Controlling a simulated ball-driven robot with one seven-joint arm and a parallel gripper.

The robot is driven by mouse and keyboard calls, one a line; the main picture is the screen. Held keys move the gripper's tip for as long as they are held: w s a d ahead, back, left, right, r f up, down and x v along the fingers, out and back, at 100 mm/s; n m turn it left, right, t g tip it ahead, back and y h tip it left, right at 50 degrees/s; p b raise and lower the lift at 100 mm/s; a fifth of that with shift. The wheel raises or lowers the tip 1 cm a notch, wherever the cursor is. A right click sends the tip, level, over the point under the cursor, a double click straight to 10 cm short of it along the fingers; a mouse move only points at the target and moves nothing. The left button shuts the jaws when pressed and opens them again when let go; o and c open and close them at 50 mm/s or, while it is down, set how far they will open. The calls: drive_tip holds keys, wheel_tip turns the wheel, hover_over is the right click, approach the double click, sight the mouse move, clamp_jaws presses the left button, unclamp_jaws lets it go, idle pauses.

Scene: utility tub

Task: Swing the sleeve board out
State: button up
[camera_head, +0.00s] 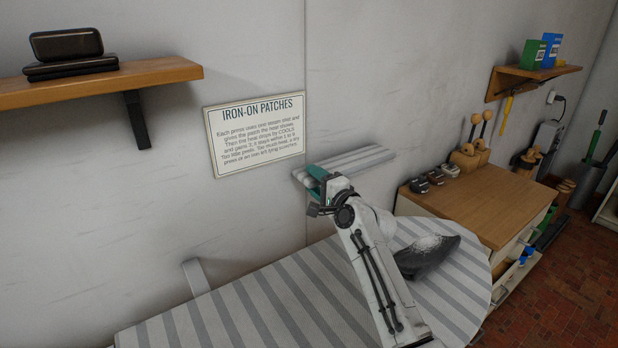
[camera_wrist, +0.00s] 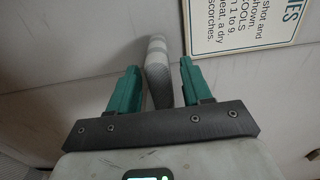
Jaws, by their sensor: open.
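The sleeve board (camera_head: 358,158) is a narrow grey-and-white striped board close to the wall, above the far side of the big striped ironing board (camera_head: 240,310). My gripper (camera_head: 318,180), with teal fingers, is at the sleeve board's left end. In the wrist view the sleeve board (camera_wrist: 157,72) shows end-on between the two fingers of my gripper (camera_wrist: 160,68). The fingers are open, with a gap visible on each side of the board. I cannot tell how deep it sits between them. My arm hides whatever carries the sleeve board.
A dark grey item (camera_head: 428,256) lies on the ironing board, right of my arm. A wooden-topped cabinet (camera_head: 480,205) with small tools stands at right. A sign (camera_head: 255,135) hangs on the wall. Shelves (camera_head: 100,84) are above left and right (camera_head: 520,78). Brick floor is free at far right.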

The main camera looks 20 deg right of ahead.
drive_tip(key=shift+x, duration=1.45)
clamp_jaws()
